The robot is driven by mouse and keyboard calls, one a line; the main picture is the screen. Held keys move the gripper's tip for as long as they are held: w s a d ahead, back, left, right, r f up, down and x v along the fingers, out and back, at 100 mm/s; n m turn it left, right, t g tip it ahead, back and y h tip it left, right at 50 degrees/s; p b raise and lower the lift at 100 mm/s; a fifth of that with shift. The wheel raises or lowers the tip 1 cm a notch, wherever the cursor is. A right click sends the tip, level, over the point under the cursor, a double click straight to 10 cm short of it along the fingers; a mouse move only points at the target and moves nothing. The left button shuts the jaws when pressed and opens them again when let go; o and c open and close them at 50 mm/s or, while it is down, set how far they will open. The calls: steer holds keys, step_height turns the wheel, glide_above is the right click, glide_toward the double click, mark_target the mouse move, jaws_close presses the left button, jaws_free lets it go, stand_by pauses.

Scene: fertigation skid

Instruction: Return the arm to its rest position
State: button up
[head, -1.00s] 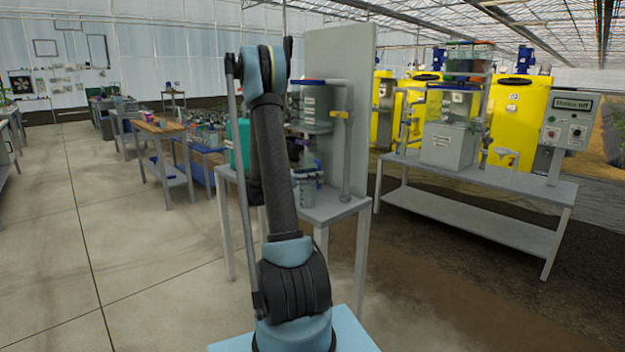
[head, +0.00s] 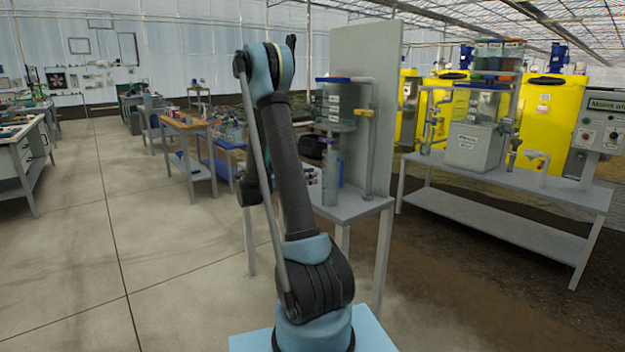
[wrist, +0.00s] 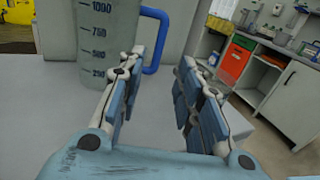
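My gripper (wrist: 162,62) is open in the wrist view, its two fingers apart with nothing between them. A clear graduated jug (wrist: 103,42) with a blue handle (wrist: 155,40) stands upright just outside the left finger. I cannot tell whether finger and jug touch. In the head view the jug (head: 331,178) stands on the grey stand, below a blue-lidded tank (head: 336,105). The gripper (head: 313,176) shows beside the jug's left side, mostly hidden by my raised arm.
The grey stand (head: 362,208) has a tall back panel (head: 366,60) close to my arm. A second bench (head: 560,190) with dosing equipment and yellow tanks (head: 553,105) stands to the right. Open floor (head: 170,260) lies to the left.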

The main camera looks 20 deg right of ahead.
stand_by(0.5)
steer(key=s+a+m+t+y, duration=0.15)
steer(key=s+m+y, duration=0.35)
steer(key=s, duration=0.6)
steer(key=s+a+m+t+y, duration=0.1)
steer(key=s+a+m+y, duration=0.25)
steer(key=s+y, duration=0.45)
steer(key=s+a+f+m+y, duration=0.2)
steer(key=s+a+f+m, duration=0.2)
steer(key=s, duration=0.4)
steer(key=s+a+f+m+y, duration=0.3)
steer(key=s+a+f+m, duration=0.1)
steer(key=s+a, duration=0.3)
steer(key=shift+s+a+f+m, duration=0.15)
steer(key=shift+s+f+m, duration=0.3)
steer(key=shift+s, duration=0.65)
